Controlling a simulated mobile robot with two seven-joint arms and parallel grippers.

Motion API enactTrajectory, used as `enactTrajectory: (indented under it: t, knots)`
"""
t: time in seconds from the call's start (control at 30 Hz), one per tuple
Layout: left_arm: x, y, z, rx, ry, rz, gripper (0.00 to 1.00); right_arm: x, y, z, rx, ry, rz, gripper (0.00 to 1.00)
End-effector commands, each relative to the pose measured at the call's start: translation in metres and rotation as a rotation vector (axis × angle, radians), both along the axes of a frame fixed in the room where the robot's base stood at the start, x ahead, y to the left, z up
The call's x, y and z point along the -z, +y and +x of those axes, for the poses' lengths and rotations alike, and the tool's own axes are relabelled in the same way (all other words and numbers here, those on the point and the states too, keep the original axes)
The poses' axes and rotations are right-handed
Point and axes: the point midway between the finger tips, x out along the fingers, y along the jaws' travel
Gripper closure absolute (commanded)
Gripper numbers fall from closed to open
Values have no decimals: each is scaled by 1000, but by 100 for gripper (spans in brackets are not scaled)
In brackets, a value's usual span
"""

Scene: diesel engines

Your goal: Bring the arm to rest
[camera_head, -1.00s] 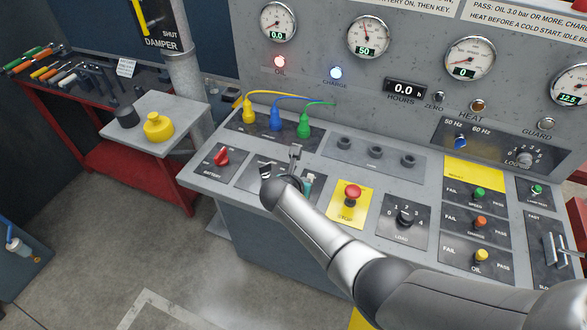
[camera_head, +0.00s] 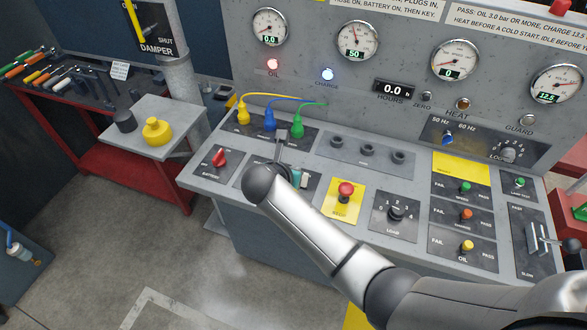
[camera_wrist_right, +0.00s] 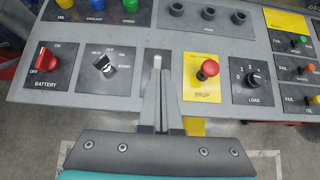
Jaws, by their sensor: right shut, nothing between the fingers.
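My right arm comes in from the right in the head view and reaches across the front of a grey sloping control console (camera_head: 350,290). Its gripper (camera_head: 282,138) is shut and empty, just below the green plug (camera_head: 297,128), and hides part of the panel. In the right wrist view the shut gripper (camera_wrist_right: 157,65) points at the console between the black key switch (camera_wrist_right: 104,64) and the red stop button (camera_wrist_right: 208,69). It appears apart from both controls. My left gripper is not in view.
The red battery switch (camera_wrist_right: 45,60), load knob (camera_head: 396,213) and throttle lever (camera_head: 538,240) stand up from the console. Yellow and blue plugs stand beside the green one. A side table (camera_head: 180,123) holds a yellow object. Open floor lies at lower left.

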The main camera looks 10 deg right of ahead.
Motion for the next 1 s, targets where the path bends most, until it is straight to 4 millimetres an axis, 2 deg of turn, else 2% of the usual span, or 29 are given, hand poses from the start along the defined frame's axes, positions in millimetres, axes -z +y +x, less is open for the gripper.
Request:
enactTrajectory:
  t: [0.47, 0.57, 0.67, 0.77, 0.8, 0.87, 1.0]
  knots:
    - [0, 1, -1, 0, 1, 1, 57, 0, 0, 0, 0, 0, 0, 100]
    - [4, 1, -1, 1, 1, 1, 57, 12, -1, -3, 12, 3, 17, 100]
    - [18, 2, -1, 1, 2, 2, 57, 50, -3, -13, 55, 11, 84, 100]
    - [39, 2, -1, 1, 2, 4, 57, 113, -6, -34, 147, 22, 205, 100]
    - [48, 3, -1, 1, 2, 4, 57, 141, -8, -45, 196, 27, 263, 100]
    - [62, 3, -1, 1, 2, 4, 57, 184, -10, -64, 277, 35, 352, 100]
    - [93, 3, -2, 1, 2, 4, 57, 276, -15, -116, 501, 49, 553, 100]
